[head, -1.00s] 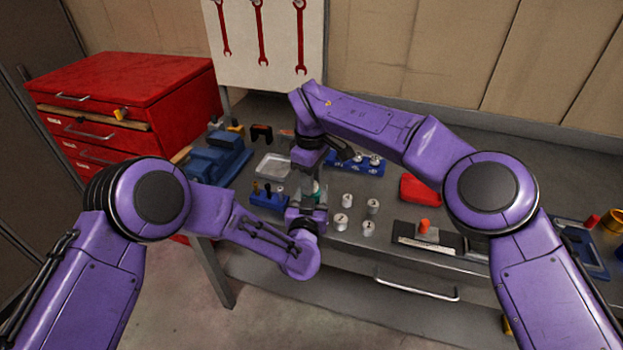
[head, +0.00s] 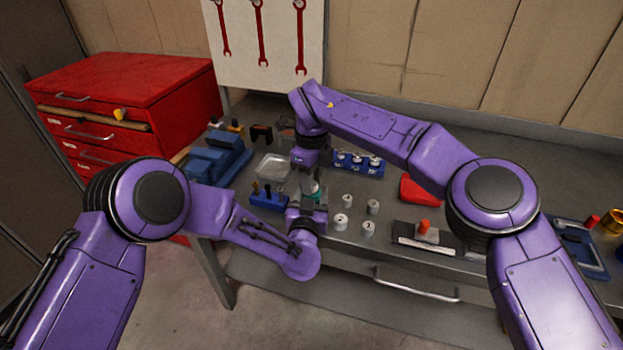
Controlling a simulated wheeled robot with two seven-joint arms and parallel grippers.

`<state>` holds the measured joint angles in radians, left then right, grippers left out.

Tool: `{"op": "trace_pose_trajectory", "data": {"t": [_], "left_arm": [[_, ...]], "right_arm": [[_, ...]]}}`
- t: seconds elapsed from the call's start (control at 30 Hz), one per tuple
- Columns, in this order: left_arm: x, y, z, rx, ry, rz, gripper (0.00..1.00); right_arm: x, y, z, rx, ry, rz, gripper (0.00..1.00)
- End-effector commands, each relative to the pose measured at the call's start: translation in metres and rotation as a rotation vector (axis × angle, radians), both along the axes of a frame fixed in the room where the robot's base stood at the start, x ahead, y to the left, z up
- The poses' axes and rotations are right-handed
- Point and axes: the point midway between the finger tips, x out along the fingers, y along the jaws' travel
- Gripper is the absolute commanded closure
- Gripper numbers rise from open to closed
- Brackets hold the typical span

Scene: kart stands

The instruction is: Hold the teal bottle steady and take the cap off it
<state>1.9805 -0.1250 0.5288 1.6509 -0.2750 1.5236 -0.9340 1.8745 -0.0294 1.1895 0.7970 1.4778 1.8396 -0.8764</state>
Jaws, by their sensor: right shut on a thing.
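The teal bottle (head: 317,188) stands on the grey bench, mostly hidden by my two grippers; only a small teal patch shows. My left gripper (head: 308,203) is at the bottle from the front, low down; its fingers are too hidden to tell whether they are open or shut. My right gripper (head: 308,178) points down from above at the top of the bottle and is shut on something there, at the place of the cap. The cap itself is hidden, and I cannot tell whether it is still seated on the bottle.
A blue holder (head: 268,203) and a clear tray (head: 272,167) stand left of the bottle. Several small metal cylinders (head: 341,222) stand close on its right. A blue rack (head: 358,168) is behind, a red case (head: 418,189) further right. A blue vise (head: 214,160) is at left.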

Motion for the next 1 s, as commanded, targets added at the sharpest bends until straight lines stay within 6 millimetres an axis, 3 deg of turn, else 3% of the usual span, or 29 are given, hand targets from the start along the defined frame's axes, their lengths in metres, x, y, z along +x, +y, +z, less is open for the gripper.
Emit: {"op": "trace_pose_trajectory", "data": {"t": [0.3,0.5,1.0], "left_arm": [[-0.0001,0.0006,-0.0004,0.0,0.001,0.001,1.0],[-0.0001,0.0008,-0.0005,0.0,0.001,0.002,1.0],[0.0002,0.0011,-0.0004,-0.001,0.001,0.003,1.0]], "right_arm": [[0.0016,-0.0021,0.0009,-0.003,-0.003,0.962,1.0],[0.0018,-0.0022,0.0011,-0.004,-0.003,1.346,1.0],[0.0019,-0.0023,0.0011,-0.005,-0.002,1.382,1.0]]}}
